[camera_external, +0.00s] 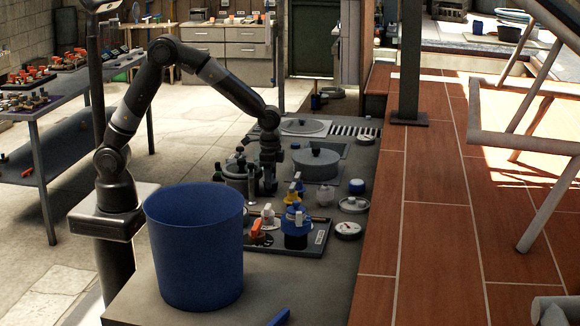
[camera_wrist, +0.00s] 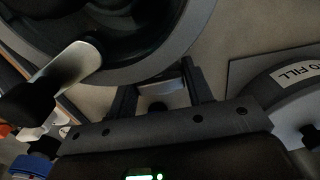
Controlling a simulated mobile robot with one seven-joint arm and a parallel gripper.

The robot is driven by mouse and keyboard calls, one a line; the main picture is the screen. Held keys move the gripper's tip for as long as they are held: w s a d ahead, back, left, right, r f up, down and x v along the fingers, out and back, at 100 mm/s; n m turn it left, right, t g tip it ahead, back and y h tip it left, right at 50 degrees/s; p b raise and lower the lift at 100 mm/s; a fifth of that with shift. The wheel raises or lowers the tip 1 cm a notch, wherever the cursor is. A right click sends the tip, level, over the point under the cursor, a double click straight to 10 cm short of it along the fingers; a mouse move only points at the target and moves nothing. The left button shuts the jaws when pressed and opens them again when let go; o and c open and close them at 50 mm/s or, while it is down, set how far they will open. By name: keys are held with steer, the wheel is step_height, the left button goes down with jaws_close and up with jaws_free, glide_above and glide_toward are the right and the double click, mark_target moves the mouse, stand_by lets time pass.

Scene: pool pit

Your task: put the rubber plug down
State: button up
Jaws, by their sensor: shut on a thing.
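My gripper (camera_external: 262,190) points down low over the grey worktop (camera_external: 345,215), close to a dark grey pump-like fitting (camera_external: 236,172). In the wrist view the two fingers of my gripper (camera_wrist: 160,95) are a small gap apart, with a small dark rounded piece (camera_wrist: 158,106) between them. It appears to be the rubber plug, mostly hidden. In the outside view the plug cannot be made out behind the gripper and fitting. Whether it touches the worktop cannot be told.
A big dark ring with a pale handle (camera_wrist: 75,62) lies close by the fingers.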

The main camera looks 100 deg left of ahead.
steer(key=shift+d+f, duration=0.2)
steer(key=shift+f, duration=0.15)
steer(key=shift+f, duration=0.1)
steer(key=o, duration=1)
